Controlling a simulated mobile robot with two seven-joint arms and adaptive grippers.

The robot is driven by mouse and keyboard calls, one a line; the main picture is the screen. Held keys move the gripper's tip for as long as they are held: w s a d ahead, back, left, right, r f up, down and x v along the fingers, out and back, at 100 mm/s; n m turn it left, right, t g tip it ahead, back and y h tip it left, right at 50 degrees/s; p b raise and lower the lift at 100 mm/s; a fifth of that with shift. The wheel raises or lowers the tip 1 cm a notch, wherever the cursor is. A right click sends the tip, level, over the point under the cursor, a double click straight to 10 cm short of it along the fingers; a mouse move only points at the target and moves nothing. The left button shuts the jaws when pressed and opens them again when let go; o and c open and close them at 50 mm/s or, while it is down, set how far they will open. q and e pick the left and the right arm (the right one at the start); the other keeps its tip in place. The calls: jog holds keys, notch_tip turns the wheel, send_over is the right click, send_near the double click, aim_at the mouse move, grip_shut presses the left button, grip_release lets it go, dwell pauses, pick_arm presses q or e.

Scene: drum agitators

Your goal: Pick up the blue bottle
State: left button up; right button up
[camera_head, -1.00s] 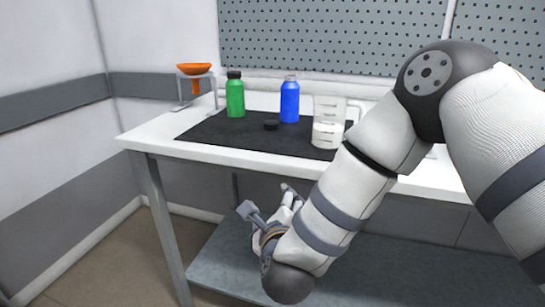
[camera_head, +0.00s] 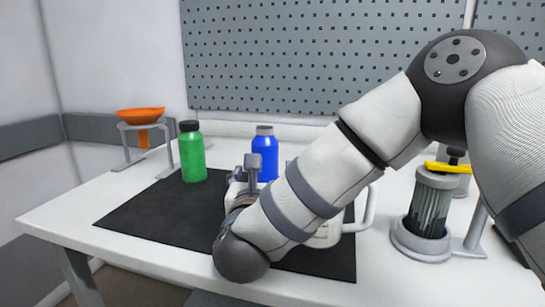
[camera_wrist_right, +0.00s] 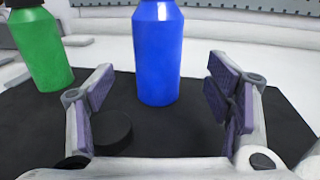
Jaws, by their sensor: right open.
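The blue bottle (camera_head: 265,158) stands upright on the black mat (camera_head: 150,215), uncapped as far as I can see, with a grey neck. In the right wrist view the blue bottle (camera_wrist_right: 158,55) stands ahead, between the lines of the two open fingers and beyond their tips. My right gripper (camera_wrist_right: 165,100) is open and empty, low over the mat. In the head view my right gripper (camera_head: 252,172) is in front of the bottle and hides its lower part. A black cap (camera_wrist_right: 112,131) lies on the mat near the left finger. My left gripper is not in view.
A green bottle (camera_head: 192,152) with a black cap stands left of the blue one. An orange funnel (camera_head: 141,115) sits on a stand at the back left. A white-handled jug (camera_head: 362,210) is partly behind my arm. A grey cylindrical device (camera_head: 430,215) stands at right.

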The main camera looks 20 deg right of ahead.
aim_at(265, 158)
jog(key=x, duration=0.7)
jog(key=shift+a+r, duration=0.15)
jog(key=shift+r, duration=0.05)
jog(key=c, duration=1.5)
jog(key=shift+r, duration=0.1)
